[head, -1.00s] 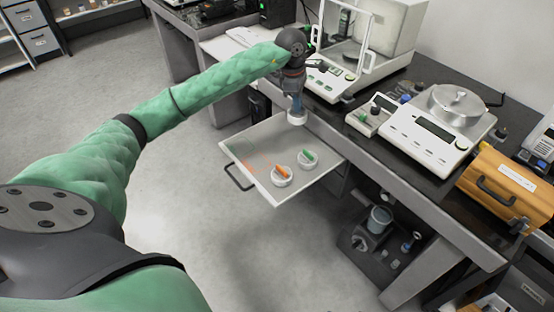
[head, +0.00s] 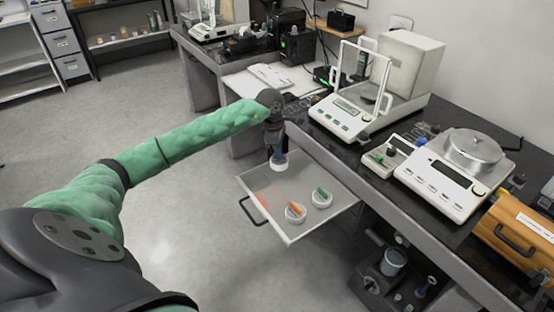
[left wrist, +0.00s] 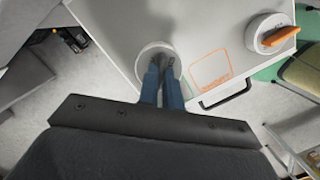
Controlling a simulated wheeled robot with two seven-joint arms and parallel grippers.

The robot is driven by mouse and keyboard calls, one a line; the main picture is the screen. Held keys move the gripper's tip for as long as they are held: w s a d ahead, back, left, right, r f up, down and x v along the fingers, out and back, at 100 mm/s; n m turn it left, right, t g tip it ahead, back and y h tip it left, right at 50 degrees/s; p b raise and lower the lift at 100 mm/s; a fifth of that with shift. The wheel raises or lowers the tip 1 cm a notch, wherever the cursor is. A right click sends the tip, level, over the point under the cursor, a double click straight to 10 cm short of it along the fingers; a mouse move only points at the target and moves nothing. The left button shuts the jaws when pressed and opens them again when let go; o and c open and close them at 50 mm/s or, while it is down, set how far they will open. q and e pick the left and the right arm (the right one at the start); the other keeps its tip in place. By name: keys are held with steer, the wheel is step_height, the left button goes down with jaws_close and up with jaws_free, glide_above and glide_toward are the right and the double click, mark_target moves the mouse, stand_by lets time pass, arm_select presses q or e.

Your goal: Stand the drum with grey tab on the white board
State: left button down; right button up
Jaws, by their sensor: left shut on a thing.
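My left gripper (head: 277,152) is shut on a small white round drum (head: 279,163), which hangs below the fingers in the head view. In the left wrist view the two blue fingers (left wrist: 163,70) close at the middle of the drum (left wrist: 151,49). They mostly hide its tab, so its colour is unclear. The drum appears over the back left part of the open drawer; its height above it is hard to tell. A white flat surface (head: 237,84), perhaps the white board, lies on the desk behind the gripper. My right gripper is out of view.
The open drawer (head: 337,207) holds a drum with an orange tab (head: 295,213) and one with a green tab (head: 321,199). An orange outline marks its floor. Scales (head: 352,113) and a flat balance (head: 440,180) stand on the dark table, beside an orange case (head: 515,240).

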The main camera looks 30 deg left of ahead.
arm_select(q)
steer(key=shift+s+a+f, duration=0.15)
steer(key=shift+a+f, duration=0.15)
step_height(320, 180, down, 4)
steer(key=shift+r+p, duration=0.25)
steer(key=shift+p, duration=0.4)
steer(key=shift+f, duration=0.2)
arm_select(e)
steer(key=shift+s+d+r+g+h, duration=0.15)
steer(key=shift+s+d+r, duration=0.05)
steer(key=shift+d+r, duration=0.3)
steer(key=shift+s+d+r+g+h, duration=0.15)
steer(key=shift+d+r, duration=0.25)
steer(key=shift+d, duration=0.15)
arm_select(q)
steer(key=shift+f, duration=0.1)
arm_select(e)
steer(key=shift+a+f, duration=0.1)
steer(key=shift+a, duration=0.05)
arm_select(q)
steer(key=c, duration=1.6)
jaws_free()
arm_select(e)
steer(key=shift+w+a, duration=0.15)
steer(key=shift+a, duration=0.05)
